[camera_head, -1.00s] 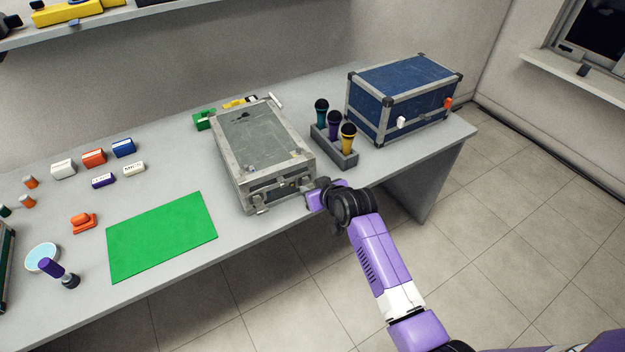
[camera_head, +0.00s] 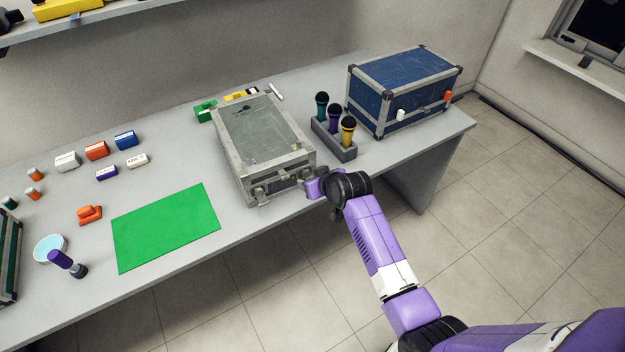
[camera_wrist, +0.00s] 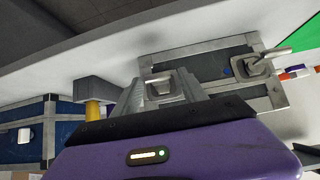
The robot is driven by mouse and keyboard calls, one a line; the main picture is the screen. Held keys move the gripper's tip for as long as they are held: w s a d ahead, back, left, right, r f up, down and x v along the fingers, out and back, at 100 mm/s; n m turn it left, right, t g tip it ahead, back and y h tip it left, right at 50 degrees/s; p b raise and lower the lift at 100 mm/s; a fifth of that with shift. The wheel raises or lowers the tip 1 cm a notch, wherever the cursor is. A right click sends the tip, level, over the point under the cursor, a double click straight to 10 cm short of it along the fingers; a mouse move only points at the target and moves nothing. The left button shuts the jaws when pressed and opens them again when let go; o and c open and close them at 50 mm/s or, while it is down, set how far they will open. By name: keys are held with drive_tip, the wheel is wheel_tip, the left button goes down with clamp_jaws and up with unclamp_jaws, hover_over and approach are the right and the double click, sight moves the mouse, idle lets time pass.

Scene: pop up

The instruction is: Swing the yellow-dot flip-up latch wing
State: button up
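The grey metal case (camera_head: 262,135) lies on the table, its latched front edge facing me. In the wrist view, the case front (camera_wrist: 205,65) carries two metal latches. The near latch (camera_wrist: 160,88) sits between my fingers. The other latch (camera_wrist: 255,67) is further right, with its wing sticking out and a blue dot beside it. I cannot make out a yellow dot; the fingers and palm hide part of the near latch's surroundings. My gripper (camera_wrist: 160,93) is open, one finger on each side of the near latch; contact is unclear. In the head view my gripper (camera_head: 313,186) is at the case's right front corner.
A microphone rack (camera_head: 335,146) stands just right of the case, with a blue trunk (camera_head: 400,88) beyond it. A green mat (camera_head: 167,228) lies left of the case. The table's front edge runs beneath my gripper.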

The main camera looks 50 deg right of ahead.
drive_tip(key=v, duration=0.8)
idle(0.4)
drive_tip(key=shift+w, duration=0.1)
wheel_tip(320, 180, up, 9)
drive_tip(key=s+a+t+h, duration=0.2)
drive_tip(key=t, duration=0.3)
drive_tip(key=s+a+r+n+y, duration=0.2)
drive_tip(key=s+a, duration=0.8)
drive_tip(key=s, duration=0.5)
drive_tip(key=s+a+r+n+y, duration=0.1)
drive_tip(key=s+a+r+y, duration=0.1)
drive_tip(key=s+a, duration=0.8)
drive_tip(key=s+y, duration=0.1)
drive_tip(key=s, duration=0.4)
drive_tip(key=shift+s+a+r+n+t, duration=0.15)
drive_tip(key=shift+s+r+n+t, duration=0.1)
drive_tip(key=shift+r+n+t, duration=0.15)
